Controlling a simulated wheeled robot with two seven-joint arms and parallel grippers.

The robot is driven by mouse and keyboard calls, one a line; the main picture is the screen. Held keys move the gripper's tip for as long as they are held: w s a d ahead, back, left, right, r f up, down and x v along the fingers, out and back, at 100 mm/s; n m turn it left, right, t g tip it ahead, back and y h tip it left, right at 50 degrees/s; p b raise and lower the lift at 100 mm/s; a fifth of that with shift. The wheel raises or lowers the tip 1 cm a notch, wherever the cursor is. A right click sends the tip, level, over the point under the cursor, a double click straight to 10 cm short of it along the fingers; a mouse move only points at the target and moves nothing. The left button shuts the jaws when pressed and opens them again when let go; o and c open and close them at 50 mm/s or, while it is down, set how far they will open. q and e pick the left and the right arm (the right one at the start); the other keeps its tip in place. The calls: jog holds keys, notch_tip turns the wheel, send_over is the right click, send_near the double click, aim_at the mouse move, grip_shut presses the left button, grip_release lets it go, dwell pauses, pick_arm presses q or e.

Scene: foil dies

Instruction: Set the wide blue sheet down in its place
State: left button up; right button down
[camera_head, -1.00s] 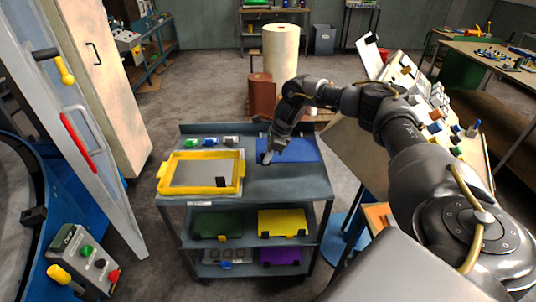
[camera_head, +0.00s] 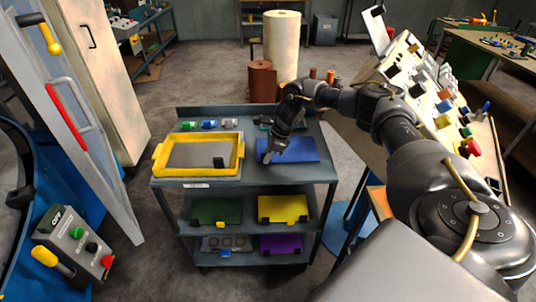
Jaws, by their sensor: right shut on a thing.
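The wide blue sheet (camera_head: 299,150) is at the right half of the cart's top shelf, in the middle of the head view. It looks level, and I cannot tell whether it touches the shelf or hangs just above it. My right gripper (camera_head: 268,158) is shut on the sheet's left end and hides part of that edge. The yellow-rimmed tray (camera_head: 241,157) lies on the left half of the same top, with a grey inside and a small black block at its front right. My left gripper is not in view.
The grey cart (camera_head: 255,185) has lower shelves with a green sheet (camera_head: 210,211), a yellow sheet (camera_head: 285,207) and a purple sheet (camera_head: 280,243). A sloped button panel (camera_head: 425,95) stands close on the right.

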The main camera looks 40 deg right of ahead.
jog(key=shift+f+b, duration=0.4)
jog(key=shift+f, duration=0.2)
dwell(0.4)
jog(key=c, duration=1.4)
grip_release()
jog(key=shift+o, duration=0.2)
jog(key=b+v, duration=0.2)
jog(key=v, duration=0.9)
jog(key=shift+f, duration=0.1)
